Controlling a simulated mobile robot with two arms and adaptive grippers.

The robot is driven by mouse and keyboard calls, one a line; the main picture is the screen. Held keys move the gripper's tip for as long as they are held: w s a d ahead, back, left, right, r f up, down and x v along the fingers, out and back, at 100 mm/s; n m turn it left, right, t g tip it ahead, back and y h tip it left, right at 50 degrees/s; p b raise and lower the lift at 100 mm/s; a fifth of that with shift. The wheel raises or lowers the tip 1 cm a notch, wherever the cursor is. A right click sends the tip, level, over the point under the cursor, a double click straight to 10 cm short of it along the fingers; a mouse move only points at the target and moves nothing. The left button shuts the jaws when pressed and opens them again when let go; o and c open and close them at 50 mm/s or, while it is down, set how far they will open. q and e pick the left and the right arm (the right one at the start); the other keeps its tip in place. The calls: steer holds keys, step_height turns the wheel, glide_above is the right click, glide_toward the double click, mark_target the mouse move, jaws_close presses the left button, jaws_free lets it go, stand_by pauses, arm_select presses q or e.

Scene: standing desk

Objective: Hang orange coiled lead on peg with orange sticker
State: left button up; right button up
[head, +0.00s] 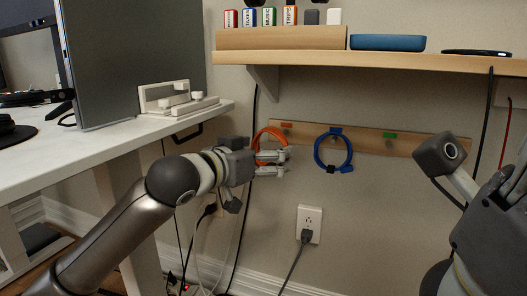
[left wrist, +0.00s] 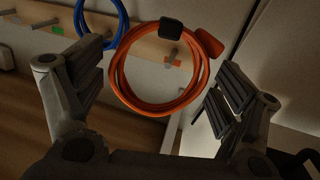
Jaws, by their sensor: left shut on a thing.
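The orange coiled lead (head: 268,134) hangs from my left gripper (head: 272,163) in front of the peg board's left end. The orange sticker (head: 287,125) is on the board just right of the lead. In the left wrist view, a grey peg (left wrist: 170,59) shows through the ring; I cannot tell if the ring is around it. My right gripper (head: 490,205) is at the right edge, its fingertips unclear.
A blue coiled lead (head: 345,150) hangs on the middle peg of the wooden board (head: 365,140). A green sticker (head: 390,135) marks the right peg. A wooden shelf (head: 400,62) runs above. A white desk (head: 60,148) stands left. A wall outlet (head: 311,218) holds a plug.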

arm_select(q)
steer(key=shift+w+d+f+p, duration=0.3)
steer(key=shift+w+d, duration=0.2)
steer(key=shift+w, duration=1)
steer(key=shift+w+d+f+p, duration=0.25)
steer(key=shift+w+d+p, duration=0.15)
steer(key=shift+w, duration=1.05)
steer(key=shift+w+d+f+p, duration=0.3)
steer(key=shift+w+d, duration=0.25)
steer(key=shift+w, duration=0.95)
steer(key=o, duration=0.8)
